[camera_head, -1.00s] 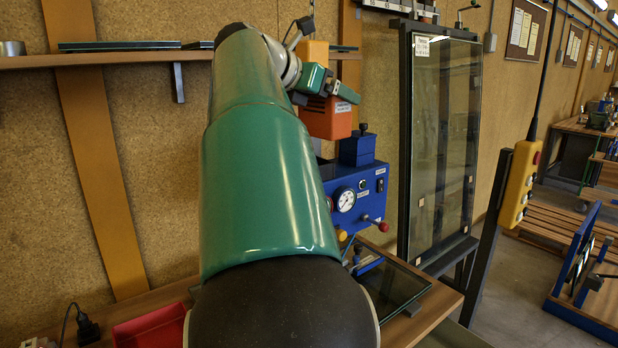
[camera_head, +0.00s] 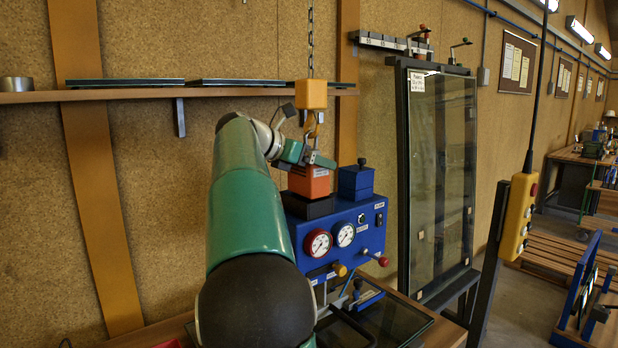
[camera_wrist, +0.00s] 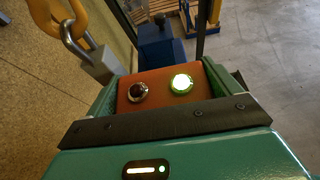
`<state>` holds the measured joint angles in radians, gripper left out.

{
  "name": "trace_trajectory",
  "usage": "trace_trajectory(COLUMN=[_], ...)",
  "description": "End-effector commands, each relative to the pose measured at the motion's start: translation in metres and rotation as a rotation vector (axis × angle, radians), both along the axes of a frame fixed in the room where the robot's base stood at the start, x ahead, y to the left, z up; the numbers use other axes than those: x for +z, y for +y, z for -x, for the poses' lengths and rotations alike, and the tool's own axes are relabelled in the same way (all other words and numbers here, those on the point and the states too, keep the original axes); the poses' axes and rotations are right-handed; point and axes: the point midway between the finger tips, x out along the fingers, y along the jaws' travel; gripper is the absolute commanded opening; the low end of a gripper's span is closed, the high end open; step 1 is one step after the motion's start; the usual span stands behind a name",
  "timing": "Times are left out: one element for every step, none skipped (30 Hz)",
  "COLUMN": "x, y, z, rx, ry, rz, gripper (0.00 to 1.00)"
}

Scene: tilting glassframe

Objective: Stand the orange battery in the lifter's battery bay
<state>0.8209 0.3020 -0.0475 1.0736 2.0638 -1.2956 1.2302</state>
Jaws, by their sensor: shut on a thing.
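The orange battery (camera_head: 309,182) is upright at the black battery bay (camera_head: 308,207) on top of the blue lifter (camera_head: 345,235). Its lower end meets the bay's rim; how deep it sits is hidden. My gripper (camera_head: 307,160) is shut on the battery's upper part from above. In the wrist view the battery's orange top (camera_wrist: 160,88) lies between the teal fingers of my gripper (camera_wrist: 165,95). The top carries a dark round terminal and a lit green round light.
A blue block with a black knob (camera_head: 356,182) stands close right of the battery. A glass panel (camera_head: 440,170) stands at right.

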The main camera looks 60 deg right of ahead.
Motion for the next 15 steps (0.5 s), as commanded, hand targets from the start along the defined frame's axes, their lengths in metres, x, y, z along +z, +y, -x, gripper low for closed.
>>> trace_trajectory(x=[-0.002,-0.003,-0.006,-0.008,-0.012,-0.016,-0.021,-0.026,-0.031,-0.035,-0.038,-0.040,-0.042,-0.042,-0.042], y=[-0.001,-0.002,-0.003,-0.004,-0.005,-0.007,-0.006,-0.006,-0.005,-0.005,-0.005,-0.005,-0.005,-0.005,-0.005], z=[-0.002,-0.003,-0.004,-0.006,-0.008,-0.010,-0.009,-0.009,-0.008,-0.008,-0.008,-0.008,-0.008,-0.008,-0.009], rx=[0.001,0.001,0.001,0.001,0.001,0.001,0.002,0.002,0.002,0.002,0.002,0.003,0.003,0.003,0.003], ry=[0.000,0.001,0.001,0.001,0.001,0.001,0.002,0.003,0.002,0.003,0.002,0.000,0.000,-0.001,-0.001], rz=[0.002,0.002,0.002,0.001,0.001,0.001,0.001,0.001,0.001,0.001,0.003,0.003,0.003,0.004,0.004], gripper=[0.45,0.45,0.45,0.45,0.45,0.45,0.45,0.45,0.45,0.45,0.45,0.45,0.45,0.45,0.45])
